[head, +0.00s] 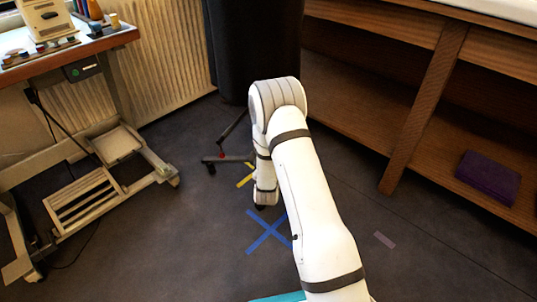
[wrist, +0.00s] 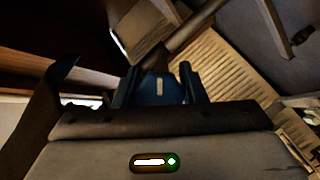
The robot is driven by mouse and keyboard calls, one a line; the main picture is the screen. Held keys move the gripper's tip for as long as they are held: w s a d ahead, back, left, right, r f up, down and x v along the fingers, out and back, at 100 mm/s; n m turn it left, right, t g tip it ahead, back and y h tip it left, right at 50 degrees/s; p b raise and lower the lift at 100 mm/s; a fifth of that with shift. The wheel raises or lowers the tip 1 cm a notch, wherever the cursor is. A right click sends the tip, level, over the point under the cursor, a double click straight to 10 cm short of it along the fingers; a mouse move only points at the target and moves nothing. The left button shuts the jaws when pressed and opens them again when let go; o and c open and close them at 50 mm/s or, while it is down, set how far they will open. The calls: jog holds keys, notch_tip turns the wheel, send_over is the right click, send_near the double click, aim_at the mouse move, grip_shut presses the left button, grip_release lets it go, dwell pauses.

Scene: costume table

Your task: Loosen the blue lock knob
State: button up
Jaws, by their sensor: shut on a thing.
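The blue lock knob (wrist: 160,90) shows in the wrist view, with a small pale mark on its face. The two dark fingers of my gripper (wrist: 157,82) stand on its left and right sides and are shut on it. A grey pole (wrist: 191,28) slants up to the right just beyond the knob. In the head view my white arm reaches forward and bends down. The knob is not visible there, and I cannot make out my fingers.
A tall dark form (head: 255,45) stands behind my arm, with a dark stand foot (head: 223,158) low beside it. A worktable (head: 75,52) is at left and wooden shelving (head: 425,100) at right. Blue tape (head: 268,233) marks open floor.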

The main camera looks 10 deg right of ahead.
jog(key=shift+n+t+h, duration=0.3)
jog(key=shift+n, duration=0.9)
jog(key=shift+n+h, duration=0.3)
jog(key=shift+n, duration=0.8)
dwell(0.6)
jog(key=o, duration=1)
jog(key=shift+r, duration=0.1)
jog(key=shift+s, duration=0.1)
jog(key=p+v, duration=0.3)
jog(key=v, duration=0.4)
jog(key=shift+s, duration=0.35)
